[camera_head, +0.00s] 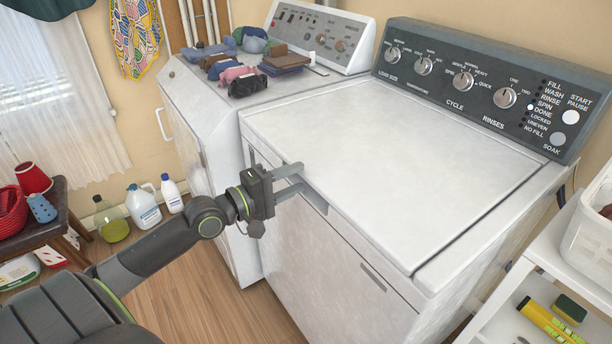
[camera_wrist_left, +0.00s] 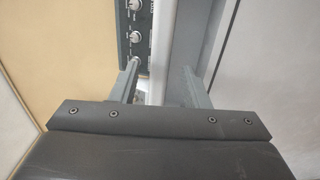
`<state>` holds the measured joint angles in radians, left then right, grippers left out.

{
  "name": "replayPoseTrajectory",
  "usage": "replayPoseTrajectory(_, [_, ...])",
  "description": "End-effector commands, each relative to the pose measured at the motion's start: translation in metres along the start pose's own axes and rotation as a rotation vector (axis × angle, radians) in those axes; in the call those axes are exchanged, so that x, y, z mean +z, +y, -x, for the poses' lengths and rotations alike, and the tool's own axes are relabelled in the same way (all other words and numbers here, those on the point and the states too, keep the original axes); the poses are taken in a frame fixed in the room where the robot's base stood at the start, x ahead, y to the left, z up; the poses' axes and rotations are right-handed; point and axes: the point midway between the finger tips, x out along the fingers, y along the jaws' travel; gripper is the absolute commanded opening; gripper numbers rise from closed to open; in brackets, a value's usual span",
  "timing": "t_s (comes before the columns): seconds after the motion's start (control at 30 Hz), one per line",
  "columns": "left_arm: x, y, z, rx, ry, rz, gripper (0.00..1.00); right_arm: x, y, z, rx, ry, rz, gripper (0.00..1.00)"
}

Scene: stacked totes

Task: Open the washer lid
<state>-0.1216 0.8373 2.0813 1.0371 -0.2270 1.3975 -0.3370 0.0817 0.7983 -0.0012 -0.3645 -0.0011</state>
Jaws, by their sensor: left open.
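The washer (camera_head: 340,270) is white, with a dark control panel (camera_head: 470,85) along its back. Its wide flat lid (camera_head: 400,150) is down and level. My left gripper (camera_head: 298,178) is open at the lid's front edge, near the left corner, with one finger above the edge and the other lower, by a notch in the front. In the left wrist view a white strip, apparently the lid's edge, runs between the two open fingers (camera_wrist_left: 160,90). Whether either finger touches it I cannot tell. My right gripper is out of view.
A white dryer (camera_head: 195,110) with folded clothes (camera_head: 285,62) on top stands left of the washer. A white shelf (camera_head: 545,255) stands close on the right. Bottles (camera_head: 143,207) and a dark stool (camera_head: 40,228) are at the left. The lid top is clear.

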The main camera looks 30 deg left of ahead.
Motion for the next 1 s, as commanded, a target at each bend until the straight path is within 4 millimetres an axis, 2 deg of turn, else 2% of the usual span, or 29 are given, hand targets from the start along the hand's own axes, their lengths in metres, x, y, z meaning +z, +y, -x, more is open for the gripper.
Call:
replayPoseTrajectory(0.1, [0.000, 0.000, -0.016, 0.005, 0.000, 0.003, 0.42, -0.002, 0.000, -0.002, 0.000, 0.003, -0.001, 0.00])
replayPoseTrajectory(0.3, [0.000, 0.000, -0.033, 0.002, 0.000, 0.001, 0.42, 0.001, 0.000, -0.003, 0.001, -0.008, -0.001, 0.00])
replayPoseTrajectory(0.7, [0.000, 0.000, -0.037, 0.000, -0.001, 0.000, 0.41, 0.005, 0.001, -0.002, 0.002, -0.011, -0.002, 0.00])
replayPoseTrajectory(1.0, [0.000, 0.000, -0.037, 0.000, -0.001, 0.000, 0.01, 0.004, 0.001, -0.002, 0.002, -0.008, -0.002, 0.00])
